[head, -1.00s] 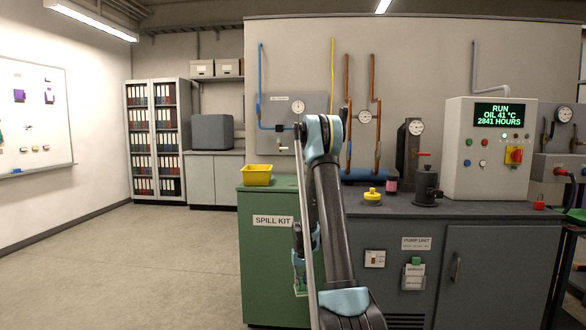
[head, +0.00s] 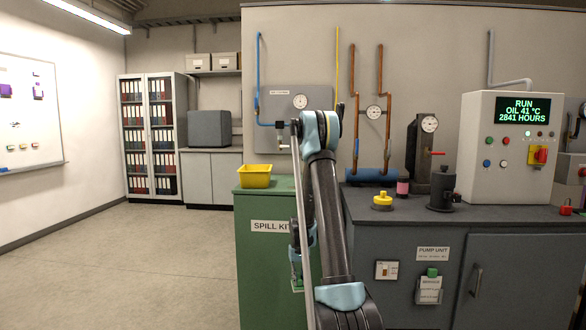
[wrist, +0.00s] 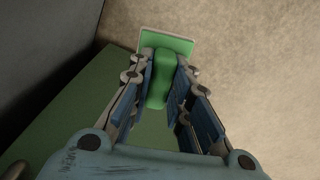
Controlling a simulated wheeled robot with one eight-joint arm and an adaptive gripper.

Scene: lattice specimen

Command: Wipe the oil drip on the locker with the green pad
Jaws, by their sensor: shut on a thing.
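The green pad (wrist: 180,43) has a thick green grip and a flat, pale-edged plate. In the wrist view, my gripper (wrist: 163,70) is shut on the grip, with the plate beyond the fingertips. In the head view, my gripper (head: 296,262) hangs low in front of the green locker (head: 262,268), partly hidden by my arm. The locker is labelled SPILL KIT. Its green surface (wrist: 85,105) also shows at the left in the wrist view. I cannot make out an oil drip in either view, and contact between pad and locker cannot be told.
A yellow tray (head: 255,177) stands on the locker top. To the right is the grey pump unit (head: 520,270), with a yellow-capped item (head: 382,201), a dark cylinder (head: 440,192) and a control box (head: 506,150) on top. Open floor (head: 120,265) lies to the left.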

